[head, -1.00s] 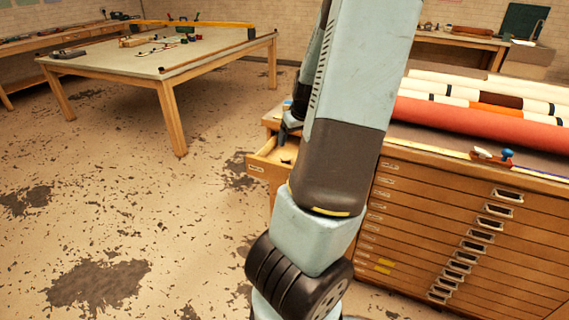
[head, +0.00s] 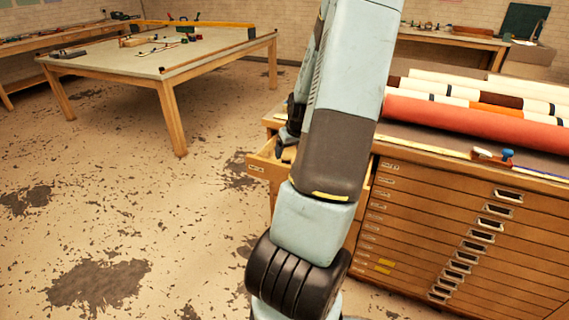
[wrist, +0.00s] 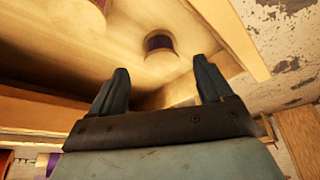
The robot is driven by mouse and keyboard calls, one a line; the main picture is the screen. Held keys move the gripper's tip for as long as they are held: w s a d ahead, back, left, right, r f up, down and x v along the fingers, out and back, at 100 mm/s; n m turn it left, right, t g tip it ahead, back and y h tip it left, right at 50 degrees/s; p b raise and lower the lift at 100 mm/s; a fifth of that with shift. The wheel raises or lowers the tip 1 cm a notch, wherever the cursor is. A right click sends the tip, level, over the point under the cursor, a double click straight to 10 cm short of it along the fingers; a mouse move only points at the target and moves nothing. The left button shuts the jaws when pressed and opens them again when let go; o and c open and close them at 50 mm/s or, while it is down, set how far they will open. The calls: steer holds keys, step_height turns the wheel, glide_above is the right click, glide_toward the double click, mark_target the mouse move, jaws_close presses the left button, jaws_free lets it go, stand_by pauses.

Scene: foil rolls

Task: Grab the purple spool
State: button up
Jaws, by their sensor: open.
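In the wrist view a small spool with a dark purple band (wrist: 158,43) and a pale round flange stands in an open wooden drawer (wrist: 225,25). My gripper (wrist: 162,80) is open and empty, with its two fingers apart. The spool shows beyond the fingertips, roughly centred between them, and is not touched. In the head view the pulled-out drawer (head: 257,170) is at the left end of the cabinet. My arm hides most of the drawer, and the spool cannot be made out there.
Another pale round piece (wrist: 85,12) with a purplish edge is cut off at the top left of the wrist view. The drawer's walls are close around my fingers. Large rolls (head: 480,120) lie on the cabinet (head: 450,230). Open floor lies left of it.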

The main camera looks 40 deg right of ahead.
mark_target(287, 156)
steer(key=shift+w+x, duration=0.2)
steer(key=shift+x, duration=2.4)
steer(key=shift+c, duration=0.4)
steer(key=c, duration=1)
